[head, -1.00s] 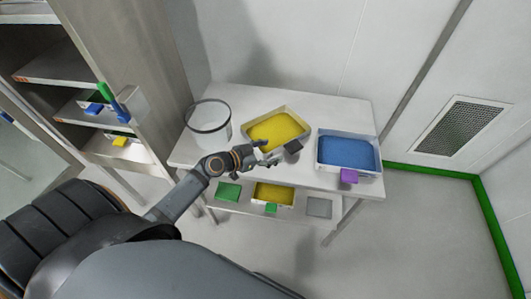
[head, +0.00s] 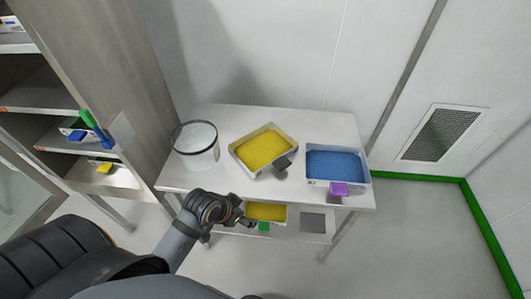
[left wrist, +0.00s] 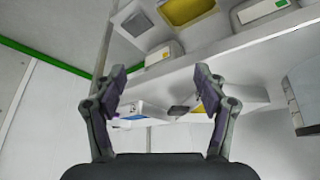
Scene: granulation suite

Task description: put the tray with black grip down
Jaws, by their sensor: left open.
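The tray with the black grip (head: 284,142) is a pale tray with yellow contents. It rests at an angle on the white table top, and its black grip (head: 283,164) points to the front right. The grip also shows dark in the left wrist view (left wrist: 180,110), beyond the fingers. My left gripper (head: 246,219) is open and empty in front of the table, clear of the tray. Its two spread fingers show in the left wrist view (left wrist: 160,78). My right gripper is not in view.
A tray with blue contents and a purple grip (head: 337,189) stands to the right. A round clear-walled container (head: 197,155) stands to the left. The lower shelf holds another yellow-filled tray (head: 266,212) with a green grip and a grey square (head: 313,223). A metal rack (head: 132,95) stands left.

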